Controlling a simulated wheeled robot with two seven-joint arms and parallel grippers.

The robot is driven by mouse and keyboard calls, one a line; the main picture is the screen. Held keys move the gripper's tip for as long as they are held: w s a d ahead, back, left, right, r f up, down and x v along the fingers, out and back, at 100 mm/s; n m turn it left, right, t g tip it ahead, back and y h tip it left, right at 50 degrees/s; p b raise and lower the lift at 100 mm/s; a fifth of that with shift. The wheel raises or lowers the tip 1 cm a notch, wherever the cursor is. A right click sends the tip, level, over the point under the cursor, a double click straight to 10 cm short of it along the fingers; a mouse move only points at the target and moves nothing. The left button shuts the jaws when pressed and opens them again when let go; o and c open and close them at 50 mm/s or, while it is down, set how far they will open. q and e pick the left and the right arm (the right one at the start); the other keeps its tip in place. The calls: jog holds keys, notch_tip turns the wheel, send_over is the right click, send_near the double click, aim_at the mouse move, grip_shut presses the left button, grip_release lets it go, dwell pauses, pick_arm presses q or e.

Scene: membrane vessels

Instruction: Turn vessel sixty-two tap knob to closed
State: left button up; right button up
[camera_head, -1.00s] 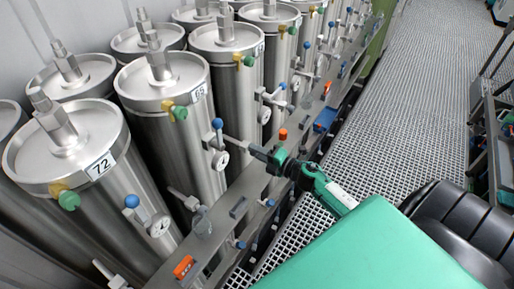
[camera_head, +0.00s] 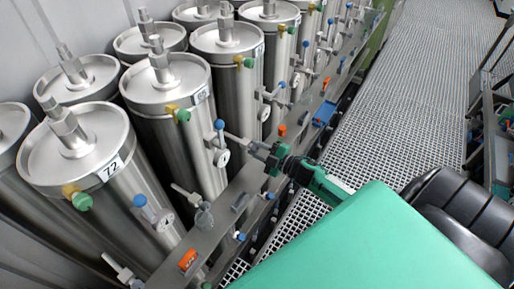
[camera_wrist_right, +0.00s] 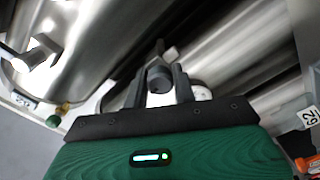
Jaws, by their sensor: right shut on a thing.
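My right gripper (camera_head: 258,148) reaches from the right to the row of steel vessels in the head view. In the right wrist view its two dark fingers (camera_wrist_right: 165,88) stand on either side of a dark round knob (camera_wrist_right: 160,78) and are shut on it. A metal stem rises behind the knob. A label reading 62 (camera_wrist_right: 308,116) is at the right edge of the right wrist view. In the head view the gripper hides the held knob, and I cannot read 62 there. My left gripper is not in view.
Vessel 72 (camera_head: 95,200) stands at the front left. Blue-knobbed valves (camera_head: 219,125) and a white gauge (camera_head: 222,158) are close to the gripper. A grey rail (camera_head: 215,225) carries orange and blue parts. The grated floor (camera_head: 400,100) is clear.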

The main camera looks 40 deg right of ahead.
dwell(0.4)
jog(key=o, duration=1)
jog(key=shift+s+d+f, duration=0.2)
jog(key=shift+s, duration=0.25)
jog(key=b+v, duration=0.4)
jog(key=v, duration=0.9)
jog(key=shift+w+r, duration=0.1)
